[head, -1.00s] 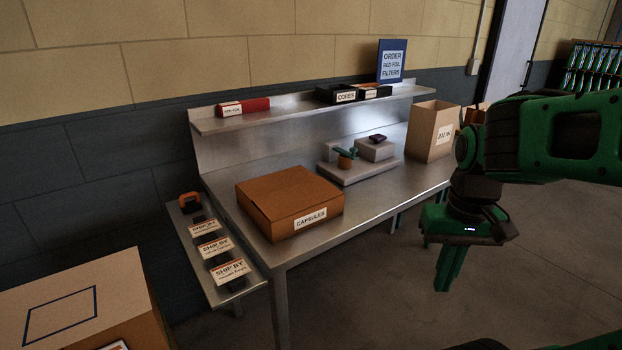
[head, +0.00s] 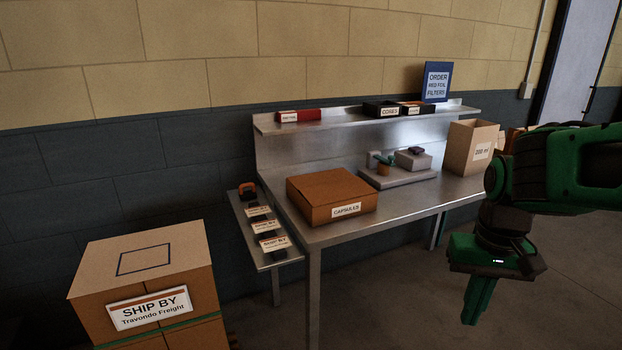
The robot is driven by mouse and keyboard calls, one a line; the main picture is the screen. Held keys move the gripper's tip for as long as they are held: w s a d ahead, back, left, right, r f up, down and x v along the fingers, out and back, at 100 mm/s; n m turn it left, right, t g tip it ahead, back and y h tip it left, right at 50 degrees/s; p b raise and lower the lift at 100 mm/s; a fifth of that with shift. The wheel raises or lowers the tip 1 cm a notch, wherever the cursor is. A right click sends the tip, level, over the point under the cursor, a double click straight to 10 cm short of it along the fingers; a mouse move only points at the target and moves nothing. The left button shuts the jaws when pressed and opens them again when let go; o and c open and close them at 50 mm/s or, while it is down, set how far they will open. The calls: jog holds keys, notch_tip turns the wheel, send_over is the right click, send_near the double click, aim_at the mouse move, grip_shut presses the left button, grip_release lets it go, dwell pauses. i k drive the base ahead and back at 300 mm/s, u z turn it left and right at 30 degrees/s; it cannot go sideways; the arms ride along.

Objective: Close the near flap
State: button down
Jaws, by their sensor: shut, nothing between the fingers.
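A brown cardboard box labelled CAPSULES (head: 310,210) sits on the left part of the steel bench; its top looks flat and covered, and I see no raised flap on it. A taller tan carton labelled 200 ml (head: 461,152) stands at the bench's right end with its top open; I cannot make out separate flaps. My gripper (head: 477,318) points down in front of the bench at the right, fingers together and empty. It is apart from both boxes. My arm covers part of the area right of the tan carton.
The steel bench (head: 362,224) has a grey block fixture (head: 397,180) in its middle and a back shelf with small boxes and a sign (head: 437,82). A narrow side shelf (head: 286,258) holds SHIP BY cards. A large SHIP BY carton (head: 140,262) stands at lower left. Floor before the bench is clear.

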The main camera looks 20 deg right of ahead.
aim_at(321, 194)
jog(key=u, duration=0.05)
jog(key=i, duration=1.05)
jog(key=z, duration=0.45)
